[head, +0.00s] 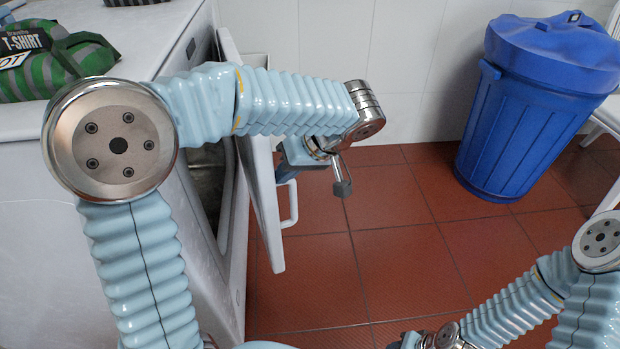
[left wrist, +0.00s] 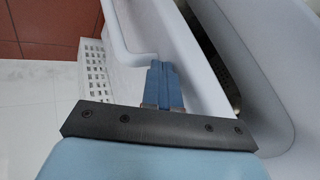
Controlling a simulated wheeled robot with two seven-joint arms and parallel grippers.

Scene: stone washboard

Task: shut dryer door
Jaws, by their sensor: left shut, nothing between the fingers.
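The white dryer (head: 215,285) stands at the left. Its door (head: 265,215) is ajar, swung out toward the red floor, with a dark gap between door and body. The white door handle (head: 290,208) is on the outer face. My left gripper (head: 286,174) is at that outer face, just above the handle, partly hidden by my arm. In the left wrist view its shut, empty blue fingers (left wrist: 166,84) are beside the handle (left wrist: 118,42) and the door (left wrist: 190,62); contact is unclear.
A blue lidded bin (head: 530,110) stands at the back right by the white tiled wall. A green and grey folded T-shirt pack (head: 50,65) lies on the white top at the left. A white basket (left wrist: 93,72) shows in the left wrist view. The red floor between is clear.

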